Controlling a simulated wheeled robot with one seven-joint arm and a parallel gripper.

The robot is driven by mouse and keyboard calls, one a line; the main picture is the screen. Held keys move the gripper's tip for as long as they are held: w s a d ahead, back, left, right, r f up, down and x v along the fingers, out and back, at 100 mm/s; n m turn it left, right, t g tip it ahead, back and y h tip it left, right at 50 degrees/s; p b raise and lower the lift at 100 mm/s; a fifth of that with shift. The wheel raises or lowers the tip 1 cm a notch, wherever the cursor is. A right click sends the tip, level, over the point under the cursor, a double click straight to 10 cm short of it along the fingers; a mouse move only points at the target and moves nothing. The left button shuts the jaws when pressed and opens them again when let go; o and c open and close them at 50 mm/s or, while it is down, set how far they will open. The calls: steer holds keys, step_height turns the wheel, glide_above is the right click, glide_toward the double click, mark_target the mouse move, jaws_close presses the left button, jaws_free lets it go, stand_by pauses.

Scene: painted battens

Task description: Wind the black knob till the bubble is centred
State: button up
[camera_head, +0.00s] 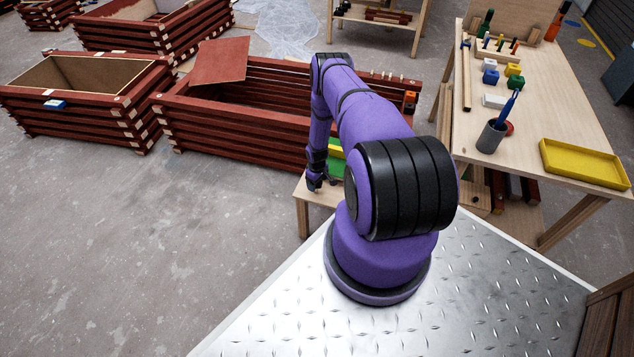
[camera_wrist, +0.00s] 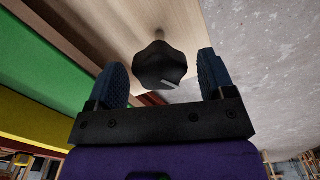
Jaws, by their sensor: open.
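The black knob (camera_wrist: 160,64) shows in the wrist view, lobed, with a pale mark on its lower right edge. It sits on a short stem against a pale wooden board (camera_wrist: 110,18). My gripper (camera_wrist: 161,60) is open, one dark blue finger on each side of the knob, with a gap visible on both sides. In the head view my gripper (camera_head: 315,184) is low by a small wooden bench (camera_head: 303,207), and the knob cannot be made out there. No bubble or vial can be made out in either view.
A green part (camera_wrist: 45,65) and a yellow part (camera_wrist: 25,122) lie left of the knob in the wrist view. Dark red batten crates (camera_head: 200,125) stand behind my arm. A workbench (camera_head: 560,120) with a yellow tray (camera_head: 585,163) stands right. Floor at left is clear.

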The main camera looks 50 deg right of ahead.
steer(key=c, duration=0.9)
steer(key=shift+n, duration=0.4)
steer(key=n, duration=0.3)
steer(key=shift+n, duration=0.4)
steer(key=n, duration=0.9)
steer(key=shift+n, duration=2.7)
